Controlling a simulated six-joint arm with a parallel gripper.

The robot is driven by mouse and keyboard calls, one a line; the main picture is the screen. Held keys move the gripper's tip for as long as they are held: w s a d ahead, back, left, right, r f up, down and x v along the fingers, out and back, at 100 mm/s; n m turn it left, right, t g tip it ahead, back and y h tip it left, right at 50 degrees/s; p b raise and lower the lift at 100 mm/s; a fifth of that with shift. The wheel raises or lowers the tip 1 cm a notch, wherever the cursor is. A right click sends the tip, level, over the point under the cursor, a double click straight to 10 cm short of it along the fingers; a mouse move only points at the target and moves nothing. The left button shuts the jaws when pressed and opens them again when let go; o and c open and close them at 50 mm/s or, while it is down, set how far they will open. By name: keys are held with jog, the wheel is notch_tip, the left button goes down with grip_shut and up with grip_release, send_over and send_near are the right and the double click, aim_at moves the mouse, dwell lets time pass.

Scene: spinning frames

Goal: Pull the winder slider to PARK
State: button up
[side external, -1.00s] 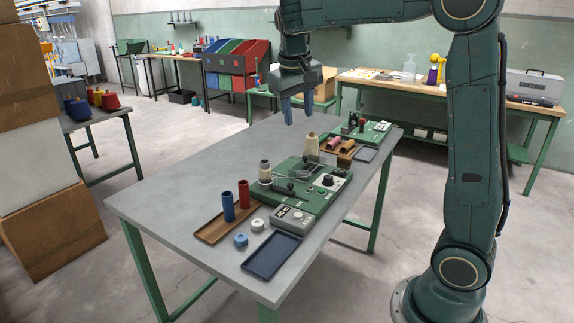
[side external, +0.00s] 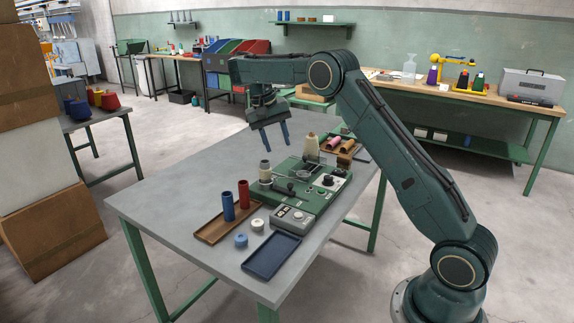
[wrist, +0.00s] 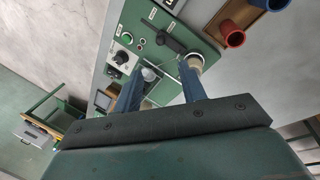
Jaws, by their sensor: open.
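The green winder (side external: 318,205) sits on the grey table, with a dark dial, small buttons and a cream spool (side external: 265,171) on it. In the wrist view, the winder panel (wrist: 138,33) shows a black lever-like part (wrist: 170,40) beside small labels, too small to read. I cannot tell for certain whether this is the slider. My gripper (side external: 278,149) is open and empty, tilted, above the far left part of the winder. In the wrist view its blue fingers (wrist: 161,68) straddle a view of the panel, with a pale round knob (wrist: 150,74) beside the left finger.
A tall cream cone (side external: 311,147) stands at the winder's back. A brown tray (side external: 212,232) with blue (side external: 228,206) and red (side external: 244,194) tubes, a dark tray (side external: 271,257) and a grey control box (side external: 292,218) lie in front. The table's left side is clear.

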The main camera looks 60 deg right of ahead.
aim_at(289, 184)
jog(key=shift+d+f, duration=0.25)
jog(key=shift+f, duration=0.1)
dwell(0.3)
jog(key=shift+a+x, duration=0.2)
jog(key=shift+x, duration=6.4)
jog(key=shift+c, duration=0.2)
grip_shut()
